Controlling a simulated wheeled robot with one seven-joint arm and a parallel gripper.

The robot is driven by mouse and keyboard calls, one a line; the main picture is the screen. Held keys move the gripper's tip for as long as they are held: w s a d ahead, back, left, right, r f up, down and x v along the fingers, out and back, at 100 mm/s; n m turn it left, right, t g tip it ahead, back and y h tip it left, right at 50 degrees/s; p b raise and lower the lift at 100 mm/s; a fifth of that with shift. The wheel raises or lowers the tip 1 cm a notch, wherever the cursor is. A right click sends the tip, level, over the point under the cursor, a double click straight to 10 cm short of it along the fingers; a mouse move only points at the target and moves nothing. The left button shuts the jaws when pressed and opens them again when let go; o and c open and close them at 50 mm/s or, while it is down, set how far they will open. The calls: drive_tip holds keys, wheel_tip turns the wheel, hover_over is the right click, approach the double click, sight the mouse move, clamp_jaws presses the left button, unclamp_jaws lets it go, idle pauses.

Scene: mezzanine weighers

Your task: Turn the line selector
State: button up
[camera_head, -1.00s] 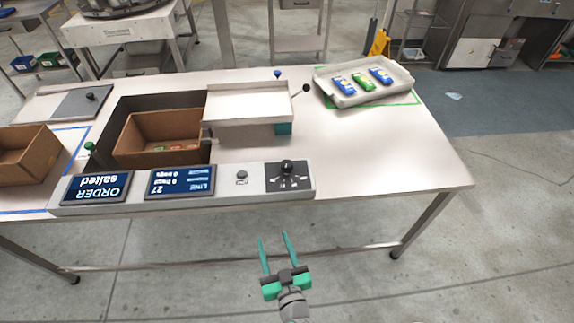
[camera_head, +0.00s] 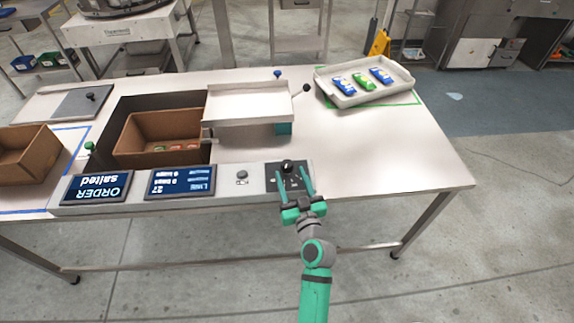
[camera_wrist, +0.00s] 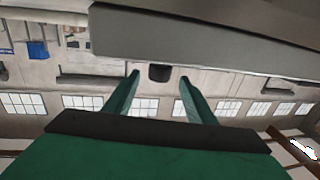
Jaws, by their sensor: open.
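The line selector (camera_head: 287,166) is a black knob on a dark plate (camera_head: 272,184) at the right end of the grey control panel. My gripper (camera_head: 294,178) is open, its two green fingers reaching over the plate from the front, with the knob just beyond and between the tips in the head view. In the wrist view, my gripper (camera_wrist: 160,76) also shows open, with a dark round knob (camera_wrist: 160,73) between the fingertips. I cannot tell whether a finger touches it. Two screens (camera_head: 180,182) are left of it; one reads ORDER salted.
A small grey knob (camera_head: 241,175) sits left of the selector. Behind the panel are a white raised tray (camera_head: 248,92) and a brown box (camera_head: 128,136) with packets. A tray (camera_head: 340,101) with blue and green bags stands at the back right. The table's right side is clear.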

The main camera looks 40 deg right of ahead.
sight(289, 170)
drive_tip(key=shift+x, duration=2.7)
drive_tip(key=shift+c, duration=0.4)
drive_tip(key=c, duration=1)
